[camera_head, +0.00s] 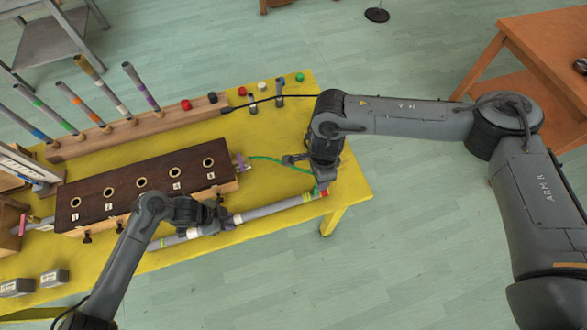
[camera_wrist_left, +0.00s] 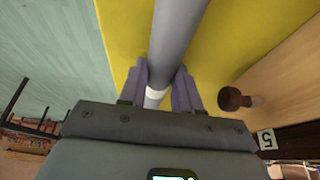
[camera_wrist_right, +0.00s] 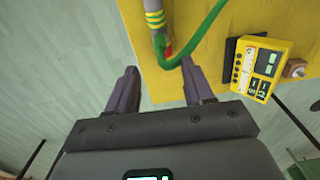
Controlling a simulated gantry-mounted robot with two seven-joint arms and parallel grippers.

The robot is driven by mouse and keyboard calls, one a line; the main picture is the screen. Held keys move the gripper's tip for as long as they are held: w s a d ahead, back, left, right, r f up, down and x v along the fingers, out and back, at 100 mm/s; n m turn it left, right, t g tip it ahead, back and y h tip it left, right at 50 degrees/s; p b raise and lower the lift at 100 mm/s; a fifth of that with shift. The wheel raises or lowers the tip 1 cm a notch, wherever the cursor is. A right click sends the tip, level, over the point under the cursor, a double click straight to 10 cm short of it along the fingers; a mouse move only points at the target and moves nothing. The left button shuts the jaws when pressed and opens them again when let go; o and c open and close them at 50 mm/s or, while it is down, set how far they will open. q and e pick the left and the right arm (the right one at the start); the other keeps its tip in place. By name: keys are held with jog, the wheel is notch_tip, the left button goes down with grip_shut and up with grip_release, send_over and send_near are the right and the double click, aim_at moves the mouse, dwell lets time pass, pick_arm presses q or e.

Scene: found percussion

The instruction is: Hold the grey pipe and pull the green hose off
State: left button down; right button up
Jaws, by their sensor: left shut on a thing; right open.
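The grey pipe (camera_head: 265,211) lies along the front edge of the yellow table, with yellow bands near its right end. My left gripper (camera_head: 222,216) is shut around the pipe; the left wrist view shows the pipe (camera_wrist_left: 178,40) between its fingers (camera_wrist_left: 157,90). In the right wrist view the hose (camera_wrist_right: 205,32) bends at the pipe end (camera_wrist_right: 153,18), beside something red. My right gripper (camera_wrist_right: 160,78) is open and empty, just short of that bend. The head view partly hides its fingers.
The dark wooden box (camera_head: 160,183) with several holes stands behind the pipe. A wooden rack (camera_head: 140,127) of upright coloured tubes is at the back. A yellow device (camera_wrist_right: 260,68) with a display shows in the right wrist view. The yellow table's right end (camera_head: 345,185) is bare.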

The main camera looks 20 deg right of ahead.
notch_tip(320, 180, down, 9)
jog(key=shift+r, duration=0.15)
dwell(0.4)
grip_shut()
jog(key=shift+r, duration=0.45)
jog(key=shift+r, duration=0.7)
jog(key=shift+r, duration=0.1)
dwell(0.3)
jog(key=shift+r, duration=1.45)
